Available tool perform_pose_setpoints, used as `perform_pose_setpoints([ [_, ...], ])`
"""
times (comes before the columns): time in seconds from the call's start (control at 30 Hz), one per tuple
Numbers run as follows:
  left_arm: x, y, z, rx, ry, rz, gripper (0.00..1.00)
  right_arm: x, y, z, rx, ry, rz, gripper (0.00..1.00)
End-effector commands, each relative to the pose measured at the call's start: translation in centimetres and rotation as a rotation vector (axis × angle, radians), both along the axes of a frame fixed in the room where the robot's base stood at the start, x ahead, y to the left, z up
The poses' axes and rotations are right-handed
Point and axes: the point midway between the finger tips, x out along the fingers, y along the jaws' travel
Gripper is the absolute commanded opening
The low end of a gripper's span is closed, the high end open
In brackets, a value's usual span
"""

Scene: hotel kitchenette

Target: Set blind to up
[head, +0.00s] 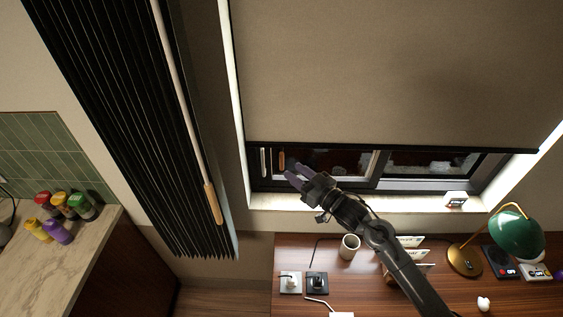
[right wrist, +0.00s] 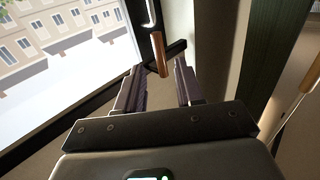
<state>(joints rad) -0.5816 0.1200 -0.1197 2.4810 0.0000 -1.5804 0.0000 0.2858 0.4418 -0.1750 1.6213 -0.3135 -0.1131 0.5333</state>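The beige roller blind (head: 400,70) covers most of the window in the head view. Its dark bottom bar (head: 390,149) hangs above the sill, with a strip of glass showing below. A small wooden handle (head: 282,160) shows near the bar's left end. It also shows in the right wrist view (right wrist: 160,55). My right gripper (head: 291,172) is just below and right of this handle. In the wrist view its fingers (right wrist: 159,68) are apart, with the handle seen between and beyond the tips; contact cannot be told. My left gripper is not in view.
A black pleated curtain (head: 130,110) hangs at left with a wooden-ended wand (head: 212,203). A silver handle (head: 264,161) is beside the wooden one. A desk below holds a cup (head: 349,247) and green lamp (head: 517,235). A counter (head: 60,255) with several bottles stands left.

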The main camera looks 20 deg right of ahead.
Motion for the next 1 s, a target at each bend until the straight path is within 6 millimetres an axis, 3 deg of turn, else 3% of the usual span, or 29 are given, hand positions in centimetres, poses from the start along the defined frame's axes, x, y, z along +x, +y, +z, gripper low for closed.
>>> perform_pose_setpoints([
  [0.2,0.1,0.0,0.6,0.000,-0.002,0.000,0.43,3.4,1.5,0.2,0.002,-0.001,-0.001,0.37],
  [0.4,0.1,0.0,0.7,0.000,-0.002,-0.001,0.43,5.3,2.3,0.1,0.001,0.000,-0.001,0.37],
  [0.87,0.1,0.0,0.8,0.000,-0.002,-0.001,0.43,6.2,2.7,0.0,-0.001,0.001,0.000,0.37],
  [1.0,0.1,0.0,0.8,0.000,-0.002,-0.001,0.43,6.2,2.7,0.0,-0.001,0.001,0.000,0.18],
])
